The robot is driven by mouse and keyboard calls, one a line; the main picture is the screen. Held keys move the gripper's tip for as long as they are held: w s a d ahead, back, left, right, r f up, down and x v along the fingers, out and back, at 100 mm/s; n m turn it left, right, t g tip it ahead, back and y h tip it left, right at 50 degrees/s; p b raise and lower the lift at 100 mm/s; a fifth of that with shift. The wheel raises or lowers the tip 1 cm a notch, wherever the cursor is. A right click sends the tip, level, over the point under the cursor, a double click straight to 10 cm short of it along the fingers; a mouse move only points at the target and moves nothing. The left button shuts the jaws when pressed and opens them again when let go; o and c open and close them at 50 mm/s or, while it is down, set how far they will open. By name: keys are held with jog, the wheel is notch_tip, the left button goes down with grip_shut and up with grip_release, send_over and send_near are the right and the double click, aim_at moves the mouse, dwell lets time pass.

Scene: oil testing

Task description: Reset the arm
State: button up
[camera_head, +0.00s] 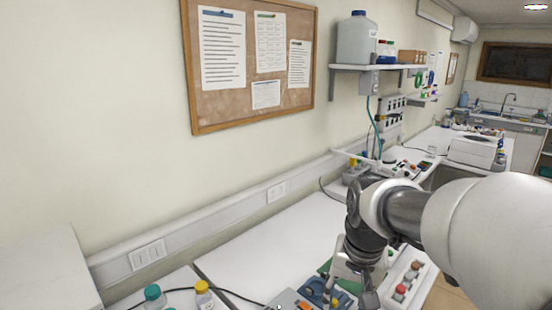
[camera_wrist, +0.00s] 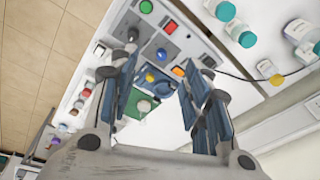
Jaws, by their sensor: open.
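My arm reaches in from the right in the head view, and its end hangs over the white bench (camera_head: 262,240). My gripper (camera_wrist: 160,65) shows in the wrist view with its two blue-padded fingers spread apart. Nothing is between the fingers. Beyond them is a grey device panel with a green button (camera_wrist: 146,7), a red button (camera_wrist: 170,27) and a blue part (camera_wrist: 158,82). In the head view, my arm hides part of this area.
Bottles with teal caps (camera_wrist: 226,11) and a yellow-capped bottle (camera_head: 203,296) stand on the bench. A rack of coloured-capped bottles (camera_head: 401,291) is beside my arm. A wall shelf (camera_head: 375,68) is above. The bench's middle is clear.

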jog(key=s+n+t+b, duration=0.1)
jog(key=s+n+t, duration=0.1)
jog(key=s, duration=1.7)
jog(key=shift+s+r+n+t, duration=0.15)
jog(key=shift+r+n+t, duration=0.15)
jog(key=shift+n, duration=0.6)
jog(key=shift+c, duration=0.4)
